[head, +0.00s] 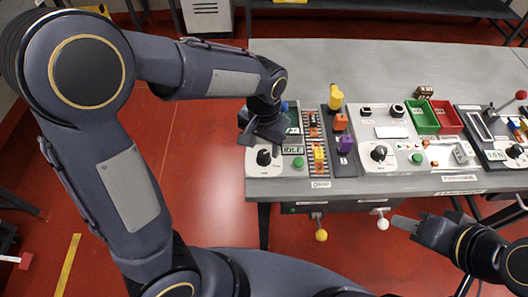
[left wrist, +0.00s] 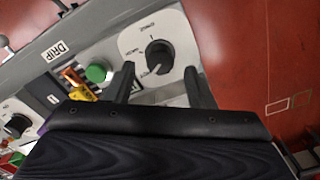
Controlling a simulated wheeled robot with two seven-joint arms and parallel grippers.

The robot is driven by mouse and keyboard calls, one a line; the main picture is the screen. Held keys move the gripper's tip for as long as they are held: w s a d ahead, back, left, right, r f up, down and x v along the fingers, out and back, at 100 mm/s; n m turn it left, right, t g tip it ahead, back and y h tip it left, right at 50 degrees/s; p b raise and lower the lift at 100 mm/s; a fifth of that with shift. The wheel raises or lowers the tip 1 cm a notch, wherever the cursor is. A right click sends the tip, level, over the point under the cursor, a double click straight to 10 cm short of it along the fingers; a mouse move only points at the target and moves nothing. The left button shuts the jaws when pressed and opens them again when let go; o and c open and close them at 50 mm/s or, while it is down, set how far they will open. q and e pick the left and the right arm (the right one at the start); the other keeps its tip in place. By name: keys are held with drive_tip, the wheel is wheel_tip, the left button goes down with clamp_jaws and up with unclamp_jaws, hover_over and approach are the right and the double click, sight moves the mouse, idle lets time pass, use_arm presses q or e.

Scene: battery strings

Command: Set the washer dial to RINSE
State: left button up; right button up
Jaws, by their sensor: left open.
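The washer dial (head: 264,157) is a black round knob on a white panel at the table's near left corner. It also shows in the left wrist view (left wrist: 158,55), with small labels around it that I cannot read surely and a pale mark at its lower edge. My left gripper (head: 262,134) is open just behind the dial. In the left wrist view its two fingers (left wrist: 160,82) point toward the dial, which shows between and beyond the tips, apart from them. My right gripper (head: 410,225) is in front of the table, away from the panel; its jaw gap is unclear.
Beside the dial are an IDLE display (head: 293,150) and a green button (head: 299,162). To the right stand a battery strip (head: 318,157), yellow and purple blocks, another dial panel (head: 380,165), and green (head: 422,117) and red bins (head: 446,117). Knobbed handles hang below the table edge.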

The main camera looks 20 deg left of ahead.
sight(264, 154)
use_arm(q)
drive_tip(key=shift+f+b, duration=1.1)
drive_tip(key=shift+f, duration=0.55)
drive_tip(key=c, duration=0.8)
drive_tip(key=m, duration=0.5)
drive_tip(key=shift+m+p, duration=0.35)
drive_tip(key=shift+m, duration=0.05)
drive_tip(key=shift+r+m+p, duration=0.1)
drive_tip(key=shift+m+p, duration=0.2)
drive_tip(key=shift+m, duration=0.7)
drive_tip(key=m, duration=0.3)
drive_tip(key=shift+m+p, duration=0.3)
